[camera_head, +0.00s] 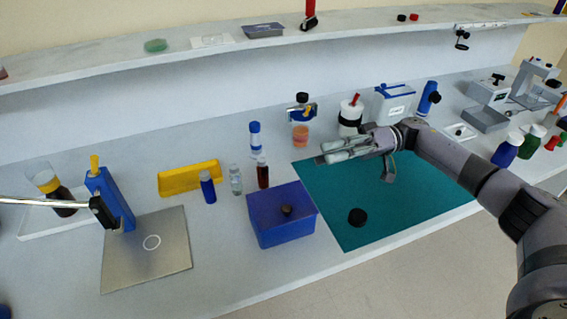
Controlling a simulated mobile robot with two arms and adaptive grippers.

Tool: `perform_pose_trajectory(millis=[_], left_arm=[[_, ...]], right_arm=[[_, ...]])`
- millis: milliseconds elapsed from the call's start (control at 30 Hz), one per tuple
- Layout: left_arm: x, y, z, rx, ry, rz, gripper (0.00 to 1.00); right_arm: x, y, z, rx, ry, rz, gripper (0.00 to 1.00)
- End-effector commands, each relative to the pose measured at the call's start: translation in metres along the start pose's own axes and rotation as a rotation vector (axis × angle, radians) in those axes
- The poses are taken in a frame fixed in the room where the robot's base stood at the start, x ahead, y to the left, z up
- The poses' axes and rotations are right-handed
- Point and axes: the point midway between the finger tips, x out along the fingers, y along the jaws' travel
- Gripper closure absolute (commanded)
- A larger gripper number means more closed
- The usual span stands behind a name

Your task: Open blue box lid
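The blue box (282,232) stands on the counter near its front edge, left of the teal mat. Its blue lid (268,203) lies closed on top, with a small dark brown knob (286,210) in the middle. My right gripper (325,152) is above the back part of the teal mat, up and to the right of the box and apart from it. Its light grey fingers point left and lie close together in this view. I see nothing held, but cannot tell whether they are fully shut. My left gripper is not in view.
Behind the box stand a dark red vial (262,173), a clear bottle (236,180) and a blue bottle (208,187). A metal plate (150,270) lies left. The counter front is clear.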

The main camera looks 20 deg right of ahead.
Motion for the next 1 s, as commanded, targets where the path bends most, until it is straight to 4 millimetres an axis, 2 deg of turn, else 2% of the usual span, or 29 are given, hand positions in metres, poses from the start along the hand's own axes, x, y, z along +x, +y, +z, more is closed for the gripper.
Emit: perform_pose_trajectory(millis=[33, 200, 400, 500, 667, 933, 1000], left_arm=[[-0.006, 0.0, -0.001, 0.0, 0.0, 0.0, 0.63], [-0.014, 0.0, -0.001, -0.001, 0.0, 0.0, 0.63], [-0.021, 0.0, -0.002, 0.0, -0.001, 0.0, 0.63], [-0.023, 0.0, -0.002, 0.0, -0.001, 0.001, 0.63], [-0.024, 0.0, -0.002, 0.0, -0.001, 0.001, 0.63], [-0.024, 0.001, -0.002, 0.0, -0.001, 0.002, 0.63], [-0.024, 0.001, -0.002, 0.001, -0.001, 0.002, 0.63]], right_arm=[[0.013, -0.002, 0.0, 0.001, -0.003, -0.003, 0.63], [0.05, -0.002, -0.001, 0.001, -0.002, -0.004, 0.63], [0.086, -0.002, -0.001, -0.001, 0.0, -0.002, 0.63], [0.098, -0.001, 0.0, 0.0, 0.0, -0.001, 0.63], [0.107, 0.0, 0.0, 0.0, 0.0, 0.001, 0.63], [0.108, 0.001, 0.0, 0.0, 0.0, 0.001, 0.63], [0.108, 0.001, 0.0, 0.0, 0.0, 0.001, 0.67]])
